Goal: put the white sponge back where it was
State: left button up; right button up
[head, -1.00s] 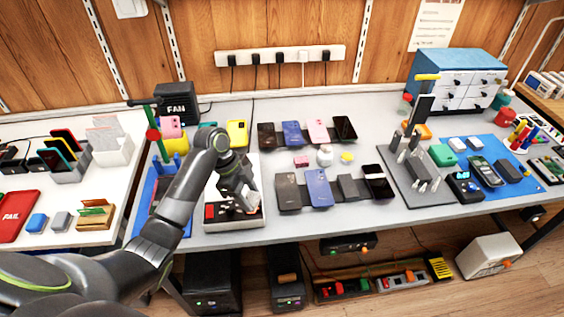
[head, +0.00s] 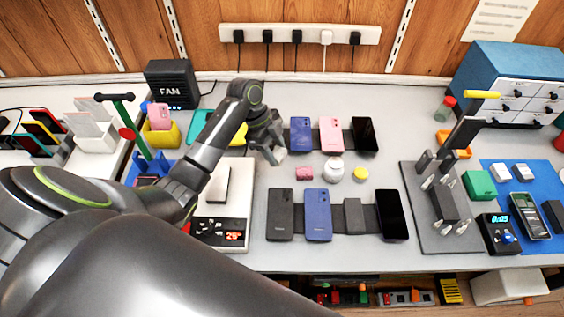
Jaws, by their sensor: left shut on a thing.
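My left gripper (head: 274,149) is shut on a small whitish block, which looks like the white sponge (head: 281,156). The fingers hide most of the block. It is over the grey table, just left of the back row of phones. My right gripper is not in view.
A white heating plate (head: 237,211) with a phone on it and a lit red display is left of the phones. A front row of phones includes a blue one (head: 318,214). A grey stand (head: 430,205) is at the right. Bare table shows around the pink block.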

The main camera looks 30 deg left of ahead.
aim_at(280, 176)
pick_arm(q)
jog(key=f, duration=0.4)
jog(key=shift+s, duration=0.2)
notch_tip(280, 176, down, 3)
jog(key=shift+w+f, duration=0.1)
jog(key=shift+f, duration=0.5)
jog(key=o, duration=0.4)
jog(key=shift+f, duration=0.15)
jog(key=o, duration=0.5)
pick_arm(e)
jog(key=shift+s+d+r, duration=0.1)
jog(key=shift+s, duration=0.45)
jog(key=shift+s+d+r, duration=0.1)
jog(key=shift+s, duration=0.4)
